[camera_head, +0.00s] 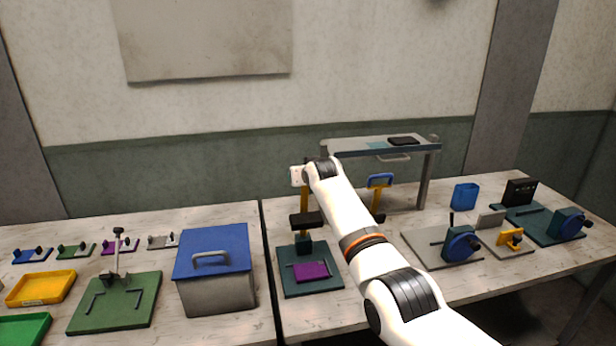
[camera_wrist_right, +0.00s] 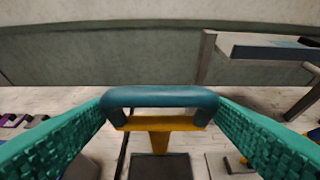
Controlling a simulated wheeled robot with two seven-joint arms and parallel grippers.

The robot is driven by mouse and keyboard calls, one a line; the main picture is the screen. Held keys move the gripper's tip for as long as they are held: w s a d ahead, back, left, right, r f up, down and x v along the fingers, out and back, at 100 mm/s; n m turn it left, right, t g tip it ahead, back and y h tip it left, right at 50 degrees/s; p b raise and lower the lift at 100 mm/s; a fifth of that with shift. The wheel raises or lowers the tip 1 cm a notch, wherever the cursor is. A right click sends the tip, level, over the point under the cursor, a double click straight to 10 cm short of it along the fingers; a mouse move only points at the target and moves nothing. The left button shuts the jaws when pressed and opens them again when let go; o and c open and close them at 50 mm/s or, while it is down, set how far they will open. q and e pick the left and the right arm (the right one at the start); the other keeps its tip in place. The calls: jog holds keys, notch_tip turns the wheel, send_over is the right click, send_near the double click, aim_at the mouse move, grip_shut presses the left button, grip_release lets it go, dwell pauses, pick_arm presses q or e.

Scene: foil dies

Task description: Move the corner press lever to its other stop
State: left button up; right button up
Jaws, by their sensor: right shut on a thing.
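The press I take for the corner press has a teal base (camera_head: 290,255) with a purple plate (camera_head: 312,271) on it. Its yellow lever (camera_head: 304,199) stands upright above a dark head block (camera_head: 306,220). My right gripper (camera_wrist_right: 160,103) is shut on the lever's blue handle (camera_wrist_right: 162,97), which spans between the two green fingers in the right wrist view. In the head view my right wrist hides the handle and fingers. My left gripper is not in view.
A second yellow lever with a blue handle (camera_head: 381,179) stands partly behind my right arm. A raised shelf (camera_head: 350,147) stands behind it. A blue-lidded box (camera_head: 212,250) is left of the press. Crank devices (camera_head: 461,244) stand at the right.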

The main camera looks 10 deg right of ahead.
jog(key=shift+w+d+r, duration=0.1)
jog(key=shift+w+r, duration=0.1)
jog(key=shift+r, duration=0.3)
jog(key=shift+w+r, duration=0.2)
jog(key=shift+r, duration=0.3)
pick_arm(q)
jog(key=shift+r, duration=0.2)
pick_arm(e)
jog(key=shift+w, duration=0.35)
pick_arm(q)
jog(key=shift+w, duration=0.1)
pick_arm(e)
jog(key=o, duration=1)
jog(key=shift+w, duration=0.1)
jog(key=shift+o, duration=0.2)
jog(key=shift+w+f, duration=0.45)
jog(key=shift+f, duration=0.2)
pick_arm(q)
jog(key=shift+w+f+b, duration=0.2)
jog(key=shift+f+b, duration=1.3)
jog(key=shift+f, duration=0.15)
pick_arm(e)
jog(key=v, duration=1.2)
jog(key=shift+r, duration=0.3)
jog(key=shift+w, duration=0.1)
